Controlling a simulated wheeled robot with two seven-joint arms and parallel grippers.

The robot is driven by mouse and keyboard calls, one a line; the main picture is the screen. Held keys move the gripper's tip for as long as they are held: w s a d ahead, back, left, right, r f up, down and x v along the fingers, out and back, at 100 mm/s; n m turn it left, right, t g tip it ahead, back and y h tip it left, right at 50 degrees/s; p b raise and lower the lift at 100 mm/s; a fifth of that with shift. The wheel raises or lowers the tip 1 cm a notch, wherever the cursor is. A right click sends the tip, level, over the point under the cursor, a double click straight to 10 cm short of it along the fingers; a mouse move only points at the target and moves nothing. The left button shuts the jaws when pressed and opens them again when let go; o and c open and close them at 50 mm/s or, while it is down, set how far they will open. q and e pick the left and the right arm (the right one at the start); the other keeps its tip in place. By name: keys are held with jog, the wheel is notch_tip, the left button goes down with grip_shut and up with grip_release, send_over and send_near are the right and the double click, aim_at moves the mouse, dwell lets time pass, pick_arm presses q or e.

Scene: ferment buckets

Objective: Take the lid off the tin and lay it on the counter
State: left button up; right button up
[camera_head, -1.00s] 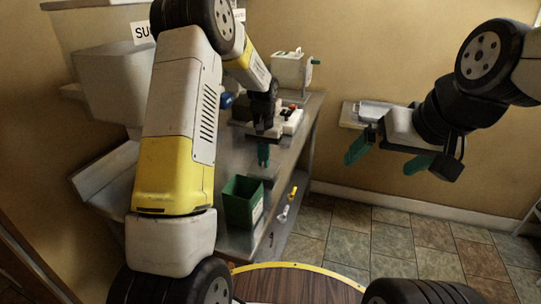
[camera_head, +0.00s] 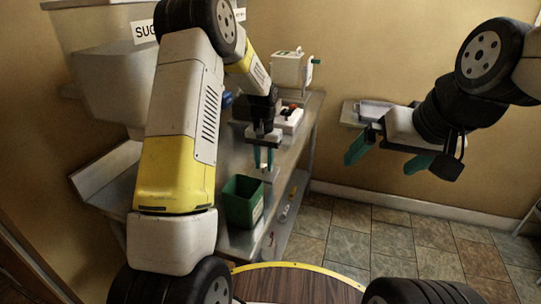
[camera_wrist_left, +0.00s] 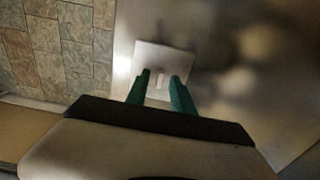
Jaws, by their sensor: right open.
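A green square container (camera_head: 243,203) stands on the counter (camera_head: 232,170); its top looks open and dark inside. I cannot tell for sure that it is the tin. My left gripper (camera_head: 264,165) is open, pointing down above the counter behind the green container. In the left wrist view a pale square plate with a small raised grip (camera_wrist_left: 160,80), which looks like the lid, lies beyond my left fingertips (camera_wrist_left: 160,78). The grip shows between the fingers, with gaps at the sides; contact is unclear. My right gripper (camera_head: 385,158) is open and empty, out over the floor.
A white box with a green side part (camera_head: 288,72) and a white device with a red top (camera_head: 290,117) stand farther back on the counter. Small items lie on the shelf below. Pale bins hang on the left wall. The tiled floor at right is clear.

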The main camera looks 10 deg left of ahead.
aim_at(264, 166)
pick_arm(q)
notch_tip(264, 166, up, 12)
jog(key=f, duration=0.1)
jog(key=s+a+r+t+h, duration=0.1)
jog(key=s+a+r+t, duration=0.15)
jog(key=s+r, duration=0.95)
jog(key=s+d+r+n+t+h, duration=0.1)
jog(key=s+t, duration=0.2)
jog(key=s, duration=1.5)
jog(key=shift+n+t, duration=0.3)
jog(key=shift+t, duration=0.05)
